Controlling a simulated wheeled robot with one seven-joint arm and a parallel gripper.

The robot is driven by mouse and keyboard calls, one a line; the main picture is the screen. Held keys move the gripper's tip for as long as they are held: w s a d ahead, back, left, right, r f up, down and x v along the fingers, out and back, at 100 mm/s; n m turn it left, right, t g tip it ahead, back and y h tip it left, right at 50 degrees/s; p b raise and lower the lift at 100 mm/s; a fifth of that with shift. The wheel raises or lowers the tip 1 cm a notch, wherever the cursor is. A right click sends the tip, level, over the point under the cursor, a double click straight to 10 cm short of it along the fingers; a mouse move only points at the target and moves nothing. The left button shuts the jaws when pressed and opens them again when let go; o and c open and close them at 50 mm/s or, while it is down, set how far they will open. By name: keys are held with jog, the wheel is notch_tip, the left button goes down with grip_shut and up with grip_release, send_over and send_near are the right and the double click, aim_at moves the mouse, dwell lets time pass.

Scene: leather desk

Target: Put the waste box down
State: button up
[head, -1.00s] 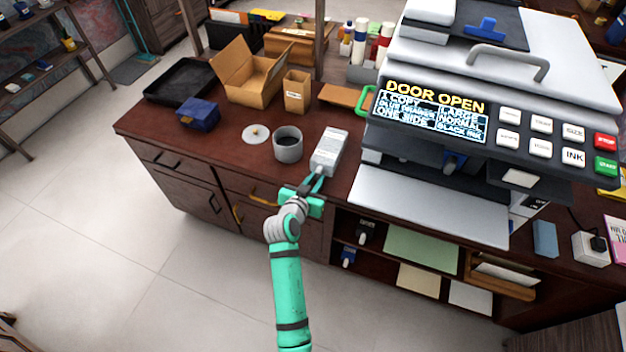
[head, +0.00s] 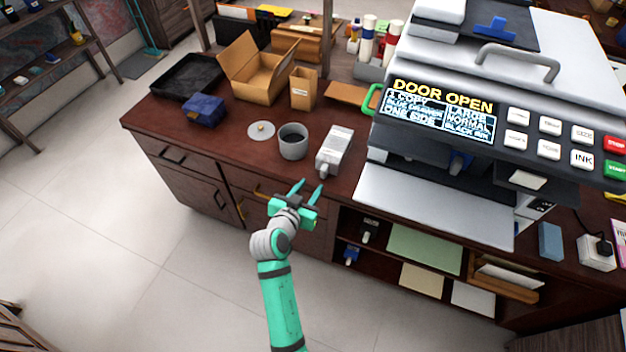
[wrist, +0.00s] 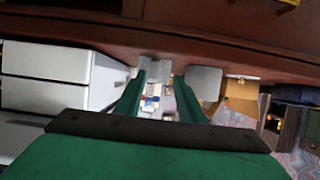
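The waste box, which I take to be the pale grey-white box (head: 335,148) with a small grip at its near end, lies on the desk (head: 232,157) between the grey mug and the copier. It appears to rest flat on the desk top. My gripper (head: 308,188) is in front of the desk's front edge, just short of the box's near end. Its two fingers are spread and nothing is between them. In the wrist view, which looks upside down, the box (wrist: 155,69) shows beyond the open fingers.
A grey mug (head: 292,143) stands left of the box, with a white disc (head: 261,131) beside it. The copier (head: 432,205) is close on the right. A blue box (head: 204,110), open carton (head: 258,78) and black tray (head: 187,75) lie farther back left.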

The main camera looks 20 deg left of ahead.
jog(key=s+d+f+n+y, duration=0.1)
jog(key=s+d+f, duration=0.1)
jog(key=s+d, duration=0.35)
jog(key=s+d+f, duration=0.2)
jog(key=s+d, duration=0.1)
jog(key=s, duration=0.6)
jog(key=s+d+f+n+y, duration=0.1)
jog(key=s+d+f, duration=0.1)
jog(key=s+d, duration=0.35)
jog(key=s+d+r+m+t+h, duration=0.1)
jog(key=s+r, duration=0.3)
jog(key=s, duration=0.5)
jog(key=s+d+r, duration=0.4)
jog(key=s+r, duration=0.1)
jog(key=s, duration=0.4)
jog(key=shift+s+d+m+t+h, duration=0.35)
jog(key=shift+s+m+t+h, duration=0.05)
